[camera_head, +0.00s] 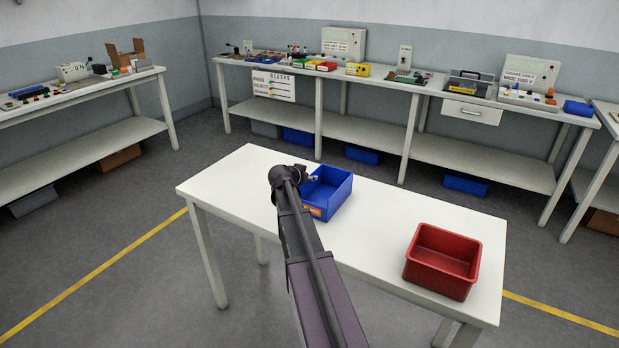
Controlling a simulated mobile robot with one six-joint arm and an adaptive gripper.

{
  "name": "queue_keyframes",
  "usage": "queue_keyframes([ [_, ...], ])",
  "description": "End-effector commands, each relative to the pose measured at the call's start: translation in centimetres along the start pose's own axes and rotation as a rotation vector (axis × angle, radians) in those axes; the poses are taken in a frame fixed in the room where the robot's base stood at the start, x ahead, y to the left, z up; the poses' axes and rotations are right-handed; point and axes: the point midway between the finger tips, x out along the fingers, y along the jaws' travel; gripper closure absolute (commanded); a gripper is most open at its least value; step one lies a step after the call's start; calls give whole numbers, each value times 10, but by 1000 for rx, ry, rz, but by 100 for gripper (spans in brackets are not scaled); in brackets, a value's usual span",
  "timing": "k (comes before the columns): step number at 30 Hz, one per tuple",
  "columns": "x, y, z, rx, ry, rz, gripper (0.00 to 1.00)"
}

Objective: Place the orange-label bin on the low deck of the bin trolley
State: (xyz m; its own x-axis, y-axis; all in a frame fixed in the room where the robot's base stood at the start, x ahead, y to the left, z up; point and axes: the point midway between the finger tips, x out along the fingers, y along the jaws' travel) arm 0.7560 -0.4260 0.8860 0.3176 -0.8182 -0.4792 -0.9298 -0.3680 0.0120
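A blue open-top bin (338,200) stands upright on the white table (385,235), left of its middle. An orange label (312,211) shows on its near side, partly beside my arm. My arm reaches up from the bottom of the picture and covers the bin's left part. Only a small bit of my gripper (314,178) shows, at or over the bin's left rim. I cannot tell if it touches the bin or whether its fingers are open or shut. No bin trolley or low deck can be made out in this view.
A red open bin (442,260) stands on the table's right part. The tabletop between the bins is clear. Workbenches with equipment line the back wall (400,85) and left side (75,92). Grey floor with yellow lines (95,272) surrounds the table.

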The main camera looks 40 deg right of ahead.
Motion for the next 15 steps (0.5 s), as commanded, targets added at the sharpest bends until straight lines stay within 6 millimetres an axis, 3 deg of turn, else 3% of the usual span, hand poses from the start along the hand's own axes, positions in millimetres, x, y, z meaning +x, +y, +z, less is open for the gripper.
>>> queue_keyframes([
  [12, -2, 0, -4, 0, 0, 0, 57],
  [15, -12, 1, -4, 0, 0, -1, 57],
])
